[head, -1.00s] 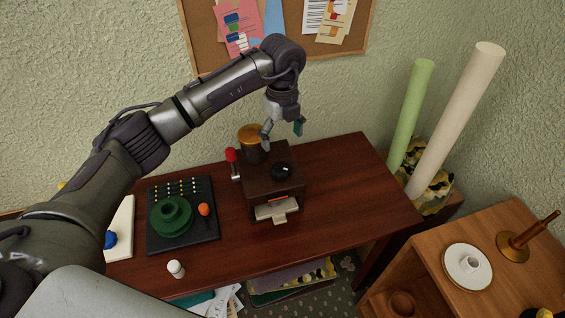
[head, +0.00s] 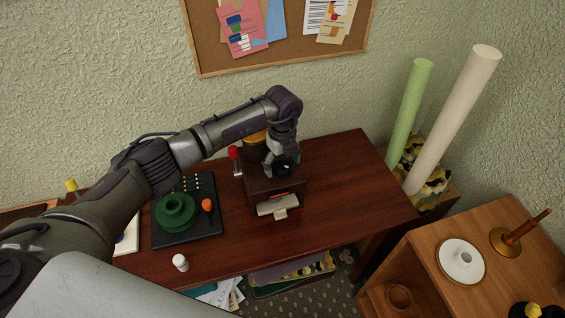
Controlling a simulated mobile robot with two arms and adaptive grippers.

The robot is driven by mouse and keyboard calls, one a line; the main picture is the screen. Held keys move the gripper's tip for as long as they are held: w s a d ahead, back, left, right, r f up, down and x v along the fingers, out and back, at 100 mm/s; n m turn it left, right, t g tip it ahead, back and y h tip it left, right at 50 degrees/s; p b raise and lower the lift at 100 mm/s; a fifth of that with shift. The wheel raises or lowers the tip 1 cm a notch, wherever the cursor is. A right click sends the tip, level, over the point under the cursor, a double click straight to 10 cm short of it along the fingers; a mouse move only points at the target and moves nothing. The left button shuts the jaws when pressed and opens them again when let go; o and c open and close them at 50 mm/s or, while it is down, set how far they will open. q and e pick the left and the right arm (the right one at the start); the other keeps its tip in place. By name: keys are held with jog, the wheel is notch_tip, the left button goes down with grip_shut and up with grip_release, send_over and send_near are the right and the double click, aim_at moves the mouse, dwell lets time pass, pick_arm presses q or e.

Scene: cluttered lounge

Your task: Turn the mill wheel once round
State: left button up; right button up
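A dark brown box-shaped mill (head: 258,188) stands on the desk. It has a round black knob or wheel (head: 285,169) with a light mark on top, a red-handled lever (head: 234,154) at its left and a pale drawer or tray (head: 278,206) at its front. My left gripper (head: 282,170) points down over the mill, its fingers apart on either side of the black knob. I cannot tell whether they touch it. The gripper partly hides the knob and the amber-topped container (head: 254,139) behind. My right gripper is out of view.
A black board (head: 205,228) with a green stepped wheel (head: 175,212) and an orange ball (head: 207,205) lies left of the mill. The desk right of the mill (head: 350,190) is clear.

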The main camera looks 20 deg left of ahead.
pick_arm(q)
jog(key=c, duration=1)
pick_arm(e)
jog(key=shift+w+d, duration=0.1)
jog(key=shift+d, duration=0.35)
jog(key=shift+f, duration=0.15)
pick_arm(q)
jog(key=m+b, duration=0.4)
jog(key=shift+f, duration=0.15)
jog(key=m+b, duration=0.4)
jog(key=shift+m, duration=0.4)
jog(key=m+b, duration=0.2)
jog(key=shift+a+m, duration=0.1)
jog(key=shift+m, duration=0.2)
jog(key=m+b, duration=0.5)
jog(key=m, duration=0.2)
jog(key=m+b, duration=0.1)
jog(key=m, duration=0.1)
jog(key=m+b, duration=0.1)
jog(key=m, duration=0.1)
jog(key=shift+w+r, duration=0.1)
jog(key=shift+r, duration=0.15)
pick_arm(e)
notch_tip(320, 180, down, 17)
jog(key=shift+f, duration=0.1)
